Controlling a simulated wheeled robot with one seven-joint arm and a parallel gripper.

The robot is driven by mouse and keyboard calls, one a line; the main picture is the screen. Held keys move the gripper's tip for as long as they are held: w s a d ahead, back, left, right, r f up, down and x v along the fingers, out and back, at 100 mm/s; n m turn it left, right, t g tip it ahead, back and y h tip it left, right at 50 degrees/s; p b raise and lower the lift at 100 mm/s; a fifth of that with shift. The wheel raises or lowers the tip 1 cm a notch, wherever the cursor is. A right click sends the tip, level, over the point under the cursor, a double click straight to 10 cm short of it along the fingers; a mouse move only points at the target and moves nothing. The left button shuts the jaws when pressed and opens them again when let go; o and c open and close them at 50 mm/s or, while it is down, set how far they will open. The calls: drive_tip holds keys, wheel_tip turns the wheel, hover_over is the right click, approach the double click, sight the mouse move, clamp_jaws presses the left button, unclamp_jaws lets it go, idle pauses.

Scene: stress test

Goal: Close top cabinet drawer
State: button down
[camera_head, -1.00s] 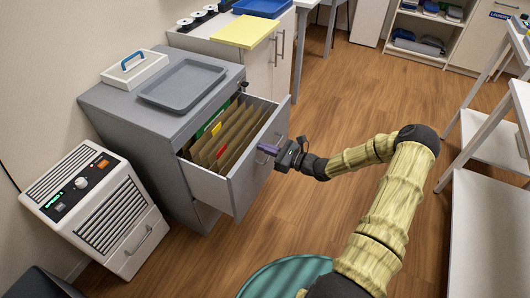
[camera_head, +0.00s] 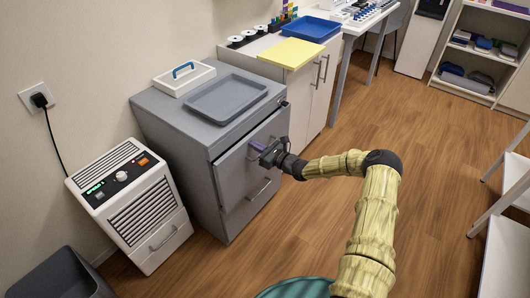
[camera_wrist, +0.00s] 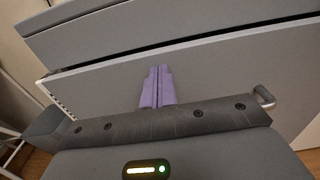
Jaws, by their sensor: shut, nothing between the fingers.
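The grey cabinet (camera_head: 150,112) stands left of centre in the head view. Its top drawer (camera_head: 232,176) is pushed in nearly flush, and its contents are out of sight. In the wrist view a dark gap shows above the top drawer front (camera_wrist: 215,73), so a little of it stands proud. My gripper (camera_head: 257,146) is at the upper part of the drawer front. Its purple fingers (camera_wrist: 157,88) are together, empty, and against or very close to the front; contact is hard to tell. A drawer handle (camera_wrist: 264,97) shows to the right of the fingers.
A grey tray (camera_head: 226,98) and a white box with a blue handle (camera_head: 183,77) rest on the cabinet. A white appliance (camera_head: 130,205) stands to its left, a white cupboard (camera_head: 308,95) behind it. The wooden floor (camera_head: 430,150) to the right is open.

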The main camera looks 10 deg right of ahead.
drive_tip(key=x, duration=0.3)
drive_tip(key=shift+r, duration=0.25)
drive_tip(key=shift+a+r, duration=0.1)
drive_tip(key=p+v, duration=0.2)
drive_tip(key=v, duration=1.6)
drive_tip(key=shift+f, duration=0.35)
drive_tip(key=shift+w, duration=0.1)
